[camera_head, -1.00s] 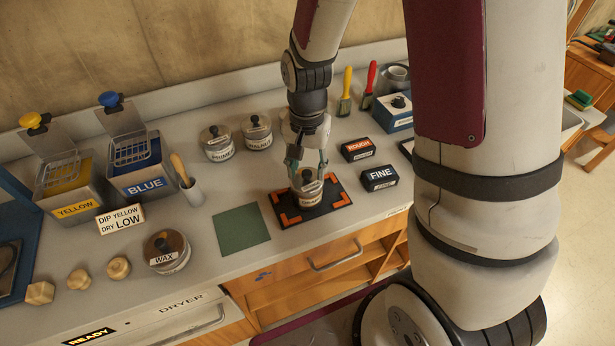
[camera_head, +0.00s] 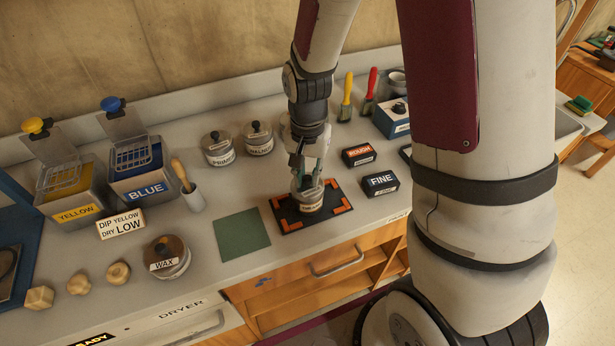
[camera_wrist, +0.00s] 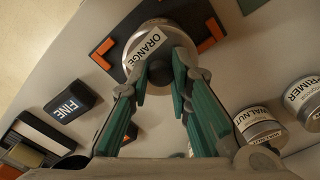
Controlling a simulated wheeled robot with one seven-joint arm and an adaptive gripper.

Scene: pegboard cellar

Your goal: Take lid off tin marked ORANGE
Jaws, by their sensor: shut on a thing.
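The tin marked ORANGE (camera_wrist: 145,50) stands on the black mat with orange corner marks (camera_head: 337,210); in the head view the tin (camera_head: 311,207) is partly covered by my gripper. My gripper (camera_head: 307,182) reaches down from above. In the wrist view my gripper's green-padded fingers (camera_wrist: 160,82) are shut on the dark knob of the lid (camera_wrist: 160,72). The lid is at the tin's top; whether there is a gap between lid and tin cannot be told.
Tins marked PRIMER (camera_head: 218,148) and WALNUT (camera_head: 257,138) stand behind to the left. ROUGH (camera_head: 359,155) and FINE (camera_head: 380,184) blocks lie to the right. A bare green square (camera_head: 242,235) lies left of the mat. A WAX tin (camera_head: 167,258) stands further left.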

